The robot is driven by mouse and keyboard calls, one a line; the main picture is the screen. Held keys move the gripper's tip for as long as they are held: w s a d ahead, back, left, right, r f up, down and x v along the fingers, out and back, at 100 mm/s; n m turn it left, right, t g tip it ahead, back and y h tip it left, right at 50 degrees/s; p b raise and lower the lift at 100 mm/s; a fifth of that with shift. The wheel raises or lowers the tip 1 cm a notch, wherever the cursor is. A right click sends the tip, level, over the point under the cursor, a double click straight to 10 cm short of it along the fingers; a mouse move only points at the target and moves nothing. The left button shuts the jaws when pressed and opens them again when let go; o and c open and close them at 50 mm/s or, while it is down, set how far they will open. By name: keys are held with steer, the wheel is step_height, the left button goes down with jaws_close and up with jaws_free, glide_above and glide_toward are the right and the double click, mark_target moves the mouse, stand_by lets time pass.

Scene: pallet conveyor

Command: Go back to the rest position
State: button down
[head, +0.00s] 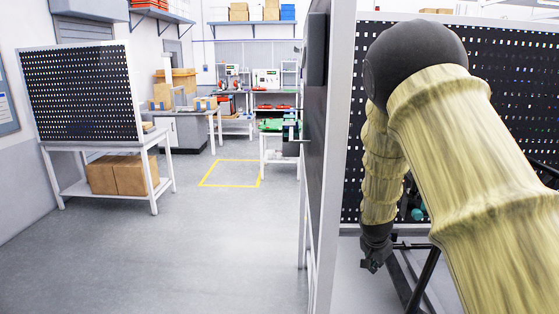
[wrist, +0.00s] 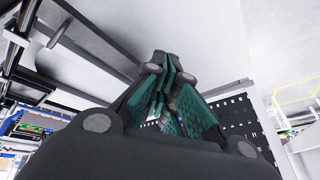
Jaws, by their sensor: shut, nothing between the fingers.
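My gripper (wrist: 168,72) fills the middle of the wrist view, with its teal finger pads close together and nothing between them. In the head view my arm, in a yellowish cover, reaches across the right side and bends down at a dark elbow.
A white-framed partition (head: 318,160) stands close left of my arm. A black perforated panel (head: 510,95) is behind the arm. A white table (head: 105,145) with a perforated board stands at left, cardboard boxes (head: 122,175) on its shelf. The grey floor (head: 200,255) between is clear.

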steer(key=s+a+f+n+g+y, duration=0.25)
steer(key=s+f+n, duration=0.35)
steer(key=s+f, duration=1.8)
steer(key=s+a+f+n, duration=0.2)
steer(key=s, duration=0.7)
steer(key=s+a+f+n+g, duration=0.1)
steer(key=s+f, duration=0.1)
steer(key=s, duration=0.6)
steer(key=s+a+f+n, duration=0.2)
steer(key=s, duration=0.7)
step_height(320, 180, down, 8)
steer(key=b, duration=0.8)
steer(key=shift+s, duration=0.4)
